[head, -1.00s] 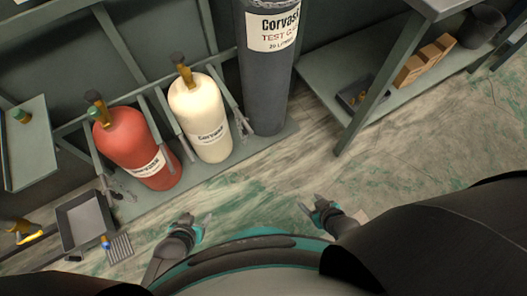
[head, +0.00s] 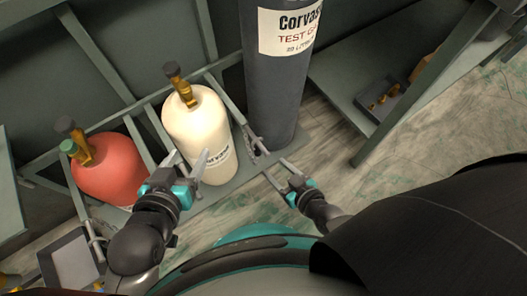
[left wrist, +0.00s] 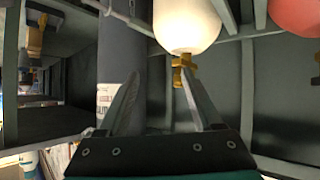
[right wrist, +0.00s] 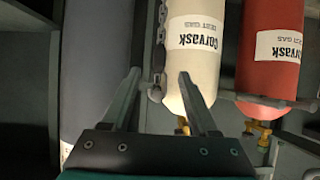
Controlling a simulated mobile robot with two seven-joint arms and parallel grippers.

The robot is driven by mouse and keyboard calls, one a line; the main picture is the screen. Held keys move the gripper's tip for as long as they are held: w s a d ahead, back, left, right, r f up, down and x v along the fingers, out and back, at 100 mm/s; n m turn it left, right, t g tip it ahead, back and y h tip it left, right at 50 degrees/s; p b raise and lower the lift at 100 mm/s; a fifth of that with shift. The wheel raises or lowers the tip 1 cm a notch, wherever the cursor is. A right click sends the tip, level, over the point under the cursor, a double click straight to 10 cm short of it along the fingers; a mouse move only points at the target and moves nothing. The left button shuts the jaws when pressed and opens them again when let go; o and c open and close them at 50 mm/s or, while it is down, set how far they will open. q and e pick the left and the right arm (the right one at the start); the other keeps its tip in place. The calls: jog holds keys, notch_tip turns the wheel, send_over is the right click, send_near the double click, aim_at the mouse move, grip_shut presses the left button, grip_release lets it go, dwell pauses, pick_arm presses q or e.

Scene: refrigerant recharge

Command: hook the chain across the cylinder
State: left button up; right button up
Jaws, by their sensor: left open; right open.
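A cream cylinder (head: 197,125) with a brass valve stands upright in a rack between a red cylinder (head: 112,168) and a tall dark grey cylinder (head: 275,95). A dark chain (right wrist: 156,60) hangs along the cream cylinder's side in the right wrist view, beside the grey cylinder; its lower end is near a rack bar. My left gripper (head: 187,167) is open and empty, in front of the cream cylinder in the head view. My right gripper (head: 278,172) is open and empty, just in front of the bar end between the cream and grey cylinders. No hook is clearly visible.
Rack bars (head: 236,118) stick out between the cylinders. A grey tray (head: 70,262) lies at the lower left. A shelf (head: 350,95) holding a small dark box (head: 380,100) stands at the right. The floor (head: 330,150) right of my right gripper is clear.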

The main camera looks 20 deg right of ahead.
aim_at(260, 154)
jog(key=b+x, duration=0.2)
jog(key=x, duration=0.2)
jog(key=shift+w+f, duration=0.1)
jog(key=shift+w, duration=0.1)
jog(key=shift+b+x, duration=0.6)
jog(key=shift+x, duration=1.45)
pick_arm(q)
jog(key=shift+s+d+r+n+t+h, duration=0.2)
jog(key=shift+d+r+t+h, duration=0.55)
jog(key=shift+t, duration=0.6)
jog(key=shift+s+d+r+n+t+h, duration=0.15)
jog(key=shift+d+r+t+h, duration=0.3)
jog(key=shift+d+r+t, duration=0.6)
pick_arm(e)
jog(key=shift+x, duration=0.85)
pick_arm(q)
jog(key=shift+w+f+t, duration=0.1)
jog(key=shift+f+t, duration=0.1)
jog(key=shift+t, duration=0.1)
pick_arm(e)
jog(key=shift+a, duration=0.1)
grip_shut()
